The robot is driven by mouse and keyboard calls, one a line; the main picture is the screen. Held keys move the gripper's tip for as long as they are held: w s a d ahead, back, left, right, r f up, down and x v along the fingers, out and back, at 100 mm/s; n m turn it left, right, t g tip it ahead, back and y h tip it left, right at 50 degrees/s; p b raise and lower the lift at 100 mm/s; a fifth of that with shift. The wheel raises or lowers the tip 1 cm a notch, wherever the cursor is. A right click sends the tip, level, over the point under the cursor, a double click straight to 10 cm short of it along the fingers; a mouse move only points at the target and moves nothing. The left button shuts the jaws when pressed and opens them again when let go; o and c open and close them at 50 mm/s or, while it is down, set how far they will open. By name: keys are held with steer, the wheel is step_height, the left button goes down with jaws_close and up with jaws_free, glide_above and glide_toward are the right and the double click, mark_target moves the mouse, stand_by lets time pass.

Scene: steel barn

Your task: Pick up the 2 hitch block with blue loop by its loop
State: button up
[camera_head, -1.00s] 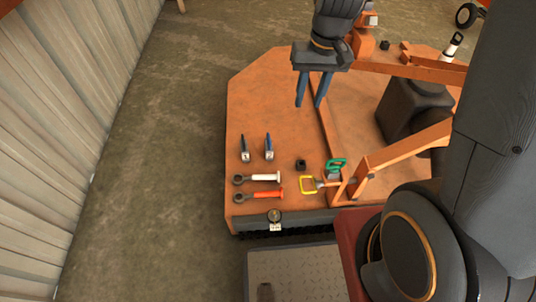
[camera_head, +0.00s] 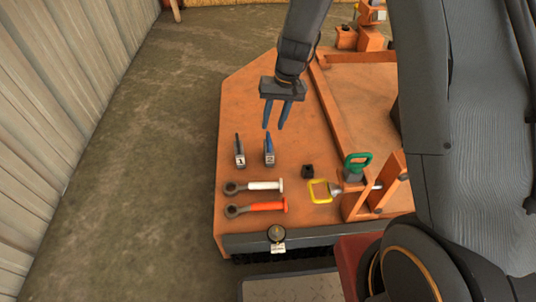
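Two small blocks stand side by side on the orange deck. The right one, the block with the blue loop (camera_head: 269,156), has its loop pointing up and away; its label is too small to read surely. The left block (camera_head: 240,158) bears a label that looks like a 1, and its loop looks dark. My gripper (camera_head: 273,128) points down just beyond the blue-loop block in the picture. Its two blue fingers are apart with nothing between them. The fingertips appear above the loop and not touching it; the exact height is hard to tell.
A white-handled eye tool (camera_head: 265,185) and an orange-handled one (camera_head: 265,207) lie nearer. The deck's left part is clear.

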mark_target(269, 135)
steer(key=f+b, duration=0.1)
steer(key=f, duration=0.1)
steer(key=a+f+b, duration=0.1)
steer(key=f, duration=0.1)
steer(key=f+b, duration=0.1)
steer(key=f, duration=0.2)
steer(key=shift+s+a, duration=0.1)
steer(key=shift+a, duration=0.2)
jaws_close()
stand_by(1.1)
